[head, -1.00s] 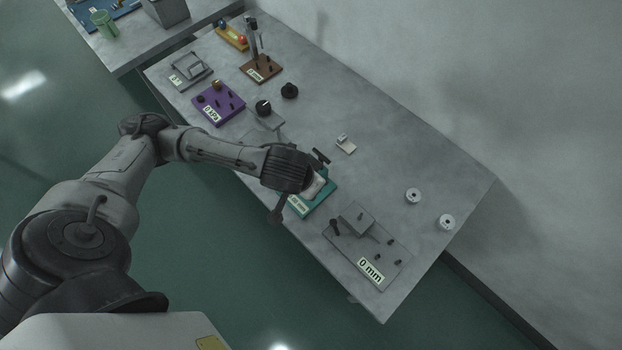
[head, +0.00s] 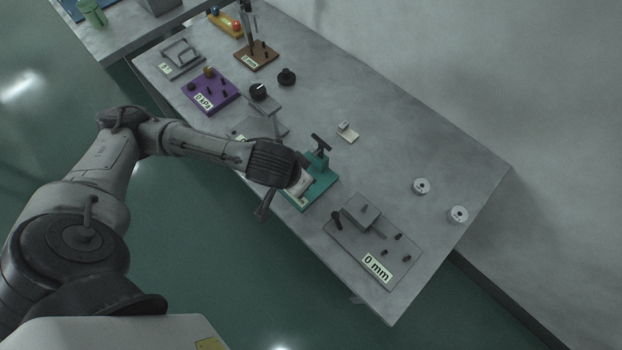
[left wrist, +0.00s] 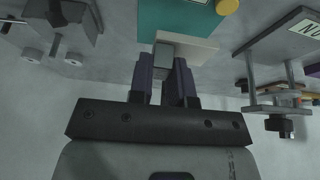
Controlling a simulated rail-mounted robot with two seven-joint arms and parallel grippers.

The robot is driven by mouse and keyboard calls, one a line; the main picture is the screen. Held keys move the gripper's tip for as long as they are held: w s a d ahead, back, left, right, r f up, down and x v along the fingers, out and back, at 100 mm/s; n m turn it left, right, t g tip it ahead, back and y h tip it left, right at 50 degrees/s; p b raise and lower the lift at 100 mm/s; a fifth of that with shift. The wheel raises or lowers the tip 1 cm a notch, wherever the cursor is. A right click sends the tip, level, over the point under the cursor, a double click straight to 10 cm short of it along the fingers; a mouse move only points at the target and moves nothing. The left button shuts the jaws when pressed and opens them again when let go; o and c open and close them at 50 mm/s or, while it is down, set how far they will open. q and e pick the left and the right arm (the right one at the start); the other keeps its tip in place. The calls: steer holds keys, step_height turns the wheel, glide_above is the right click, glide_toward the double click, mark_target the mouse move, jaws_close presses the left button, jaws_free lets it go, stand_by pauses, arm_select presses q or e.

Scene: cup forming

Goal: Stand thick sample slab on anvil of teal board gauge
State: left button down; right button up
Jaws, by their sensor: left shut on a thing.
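The teal board gauge (head: 322,186) lies near the table's front edge in the head view, with a teal upright block and a black T-shaped handle at its back. My left gripper (head: 293,177) is over its left part. In the left wrist view the gripper (left wrist: 167,82) is shut on the grey block of a pale slab (left wrist: 195,48), which I take as the thick sample slab. The slab (head: 302,183) shows as a white patch over the teal board. The teal board (left wrist: 175,18) is behind it in the wrist view. Whether the slab touches the anvil cannot be told. My right gripper is not in view.
A grey gauge marked 0 mm (head: 370,240) stands right of the teal one. A small cream slab with a grey block (head: 347,132) lies behind. Two white discs (head: 421,186) are at the right. A purple board (head: 210,92) and other gauges stand at the left.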

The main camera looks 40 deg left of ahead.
arm_select(q)
steer(key=w, duration=0.1)
steer(key=w+f, duration=0.1)
steer(key=w, duration=0.1)
steer(key=w+f, duration=0.1)
steer(key=shift+w+a+f+b, duration=0.2)
steer(key=shift+a+f+b, duration=0.1)
steer(key=shift+b, duration=0.1)
steer(key=shift+f+b, duration=0.8)
steer(key=shift+f, duration=1.2)
steer(key=c, duration=1.5)
jaws_free()
steer(key=o, duration=0.4)
steer(key=shift+o, duration=0.2)
